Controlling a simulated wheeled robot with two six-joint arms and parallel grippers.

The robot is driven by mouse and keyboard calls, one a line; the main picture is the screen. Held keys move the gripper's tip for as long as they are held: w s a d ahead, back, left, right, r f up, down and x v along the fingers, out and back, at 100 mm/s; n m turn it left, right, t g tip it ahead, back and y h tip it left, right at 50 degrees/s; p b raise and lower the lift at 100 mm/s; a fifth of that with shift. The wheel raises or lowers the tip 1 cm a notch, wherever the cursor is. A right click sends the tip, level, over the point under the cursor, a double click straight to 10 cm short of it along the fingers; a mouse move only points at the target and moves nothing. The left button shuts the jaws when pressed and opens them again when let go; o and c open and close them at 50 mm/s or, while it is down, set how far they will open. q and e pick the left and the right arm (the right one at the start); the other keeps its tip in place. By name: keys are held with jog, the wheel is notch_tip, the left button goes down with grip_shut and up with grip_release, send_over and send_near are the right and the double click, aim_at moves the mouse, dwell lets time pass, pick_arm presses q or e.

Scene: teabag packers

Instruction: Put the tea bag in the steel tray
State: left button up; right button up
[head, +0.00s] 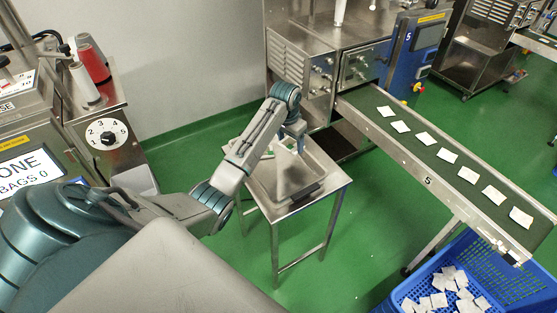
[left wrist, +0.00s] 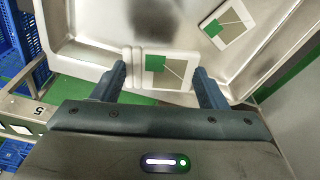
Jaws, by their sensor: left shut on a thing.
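My left gripper (head: 299,143) reaches down over the far part of the steel tray (head: 262,190) in the head view. In the left wrist view, my left gripper (left wrist: 161,72) is shut on a white tea bag (left wrist: 180,66) with a green square tag, held between its two fingers. The held bag overlaps the near rim of the steel tray (left wrist: 85,52); its height above the tray is hard to judge. A second tea bag (left wrist: 229,27) with a green tag lies in the tray near one side. My right gripper is not in view.
The tray rests on a steel stand (head: 275,245). To its right, a conveyor (head: 440,165) carries several white tea bags. A blue crate (head: 490,265) with several bags stands below its end. A machine with a dial (head: 107,135) stands at left.

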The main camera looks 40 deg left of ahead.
pick_arm(q)
jog(key=s+d+r+m+g+h+p, duration=0.1)
jog(key=s+m, duration=0.1)
jog(key=m, duration=0.5)
jog(key=s+d+r+m+h+p, duration=0.1)
jog(key=s+d+r+m, duration=0.15)
jog(key=m, duration=0.45)
jog(key=m+g+b, duration=0.2)
jog(key=m+b, duration=0.2)
jog(key=m, duration=0.3)
send_over(288, 180)
jog(key=shift+y, duration=0.3)
jog(key=f, duration=0.6)
jog(key=shift+w+a, duration=0.15)
jog(key=shift+a, duration=0.15)
notch_tip(288, 180, down, 3)
jog(key=shift+f+p, duration=0.15)
jog(key=shift+p, duration=0.7)
jog(key=shift+f, duration=0.5)
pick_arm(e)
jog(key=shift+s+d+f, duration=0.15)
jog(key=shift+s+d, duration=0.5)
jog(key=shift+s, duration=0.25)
pick_arm(q)
jog(key=shift+f, duration=0.1)
